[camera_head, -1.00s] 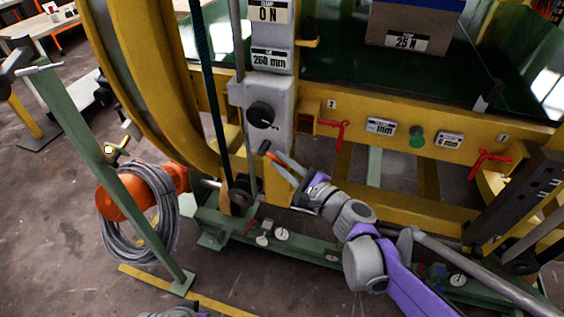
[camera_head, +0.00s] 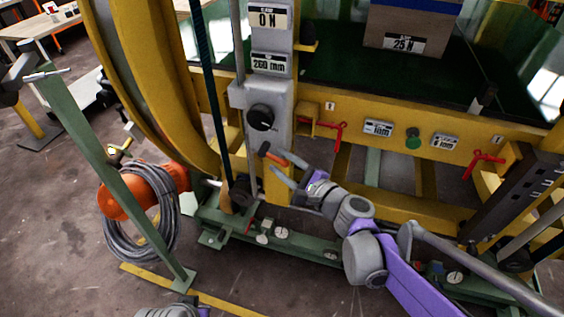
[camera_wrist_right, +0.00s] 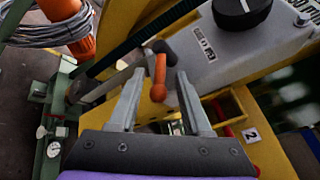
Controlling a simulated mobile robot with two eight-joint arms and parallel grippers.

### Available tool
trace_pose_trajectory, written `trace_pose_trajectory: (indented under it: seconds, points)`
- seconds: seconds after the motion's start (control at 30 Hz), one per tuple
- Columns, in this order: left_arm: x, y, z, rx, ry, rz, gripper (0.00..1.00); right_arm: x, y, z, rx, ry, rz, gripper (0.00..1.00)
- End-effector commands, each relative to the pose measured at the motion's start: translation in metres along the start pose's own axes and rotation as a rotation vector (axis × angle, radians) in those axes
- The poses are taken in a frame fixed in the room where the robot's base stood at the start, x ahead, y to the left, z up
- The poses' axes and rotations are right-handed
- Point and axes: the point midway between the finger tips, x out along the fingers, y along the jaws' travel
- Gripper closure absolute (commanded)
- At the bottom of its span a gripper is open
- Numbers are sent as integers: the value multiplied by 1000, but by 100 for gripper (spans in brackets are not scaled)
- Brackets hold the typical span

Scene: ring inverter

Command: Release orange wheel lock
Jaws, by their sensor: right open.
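The orange lock handle (camera_wrist_right: 158,77) is a short rounded lever on a dark pivot beside the grey control column. In the right wrist view it stands between the two fingers of my right gripper (camera_wrist_right: 161,88), which are apart, with gaps on both sides. In the head view the handle (camera_head: 277,157) is small and partly covered by the fingers of my right gripper (camera_head: 284,166). The large yellow wheel rim (camera_head: 150,85) curves down left of the column. My left gripper is not in view; only a grey rounded part of my arm shows at the bottom edge.
The grey column (camera_head: 268,105) carries a black knob (camera_head: 261,117). A red valve handle (camera_head: 332,130) and a green button (camera_head: 413,138) sit on the yellow beam to the right. An orange motor with coiled grey cable (camera_head: 140,215) and a green post (camera_head: 105,170) stand left.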

Motion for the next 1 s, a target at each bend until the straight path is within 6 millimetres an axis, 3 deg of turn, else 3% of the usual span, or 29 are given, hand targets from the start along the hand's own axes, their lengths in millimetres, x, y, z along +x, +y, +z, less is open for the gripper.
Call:
trace_pose_trajectory:
  seconds: [0.17,0.4,0.6,1.0]
  points:
    - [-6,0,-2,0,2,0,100,-23,-1,0,-1,3,-2,52]
    - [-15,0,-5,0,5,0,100,-73,-2,0,-1,4,-3,52]
    - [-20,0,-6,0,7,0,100,-100,-1,0,-1,3,-2,52]
    - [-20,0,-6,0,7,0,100,-107,0,0,0,1,0,52]
